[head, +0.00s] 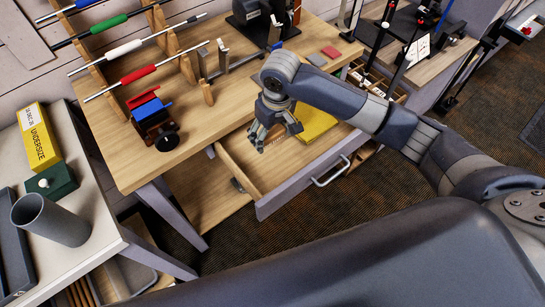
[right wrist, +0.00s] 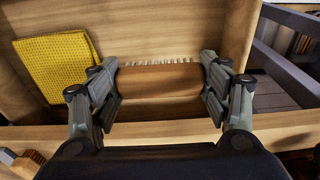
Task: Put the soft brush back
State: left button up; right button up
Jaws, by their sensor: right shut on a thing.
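The open drawer (head: 257,203) sticks out from under the wooden workbench (head: 130,165). In the right wrist view my right gripper (right wrist: 160,85) is shut on the soft brush (right wrist: 160,82), a brown wooden block with a row of pale bristles. One finger is at each end of the brush. In the head view the gripper mostly hides it. I cannot tell whether the brush touches the drawer floor. A yellow cloth (head: 314,123) lies in the drawer beside it and also shows in the right wrist view (right wrist: 58,62). My left gripper is out of view.
Clubs rest in a wooden rack on the bench, including a red grip (head: 138,73). A red and blue clamp (head: 150,112) stands near the bench front. A side table holds a yellow box (head: 38,137) and a grey cup (head: 50,220). A brown-bristled brush (right wrist: 30,160) shows at lower left in the wrist view.

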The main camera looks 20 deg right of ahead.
aim_at(271, 159)
notch_tip(271, 159, down, 10)
jog(key=shift+f+p, duration=0.1)
jog(key=shift+p, duration=0.4)
jog(key=shift+f, duration=0.15)
jog(key=o, duration=1)
jog(key=r, duration=0.4)
jog(key=s+r, duration=0.1)
jog(key=r, duration=0.7)
jog(key=shift+s+d+r+b, duration=0.15)
jog(key=shift+d+b, duration=0.1)
jog(key=shift+b, duration=0.05)
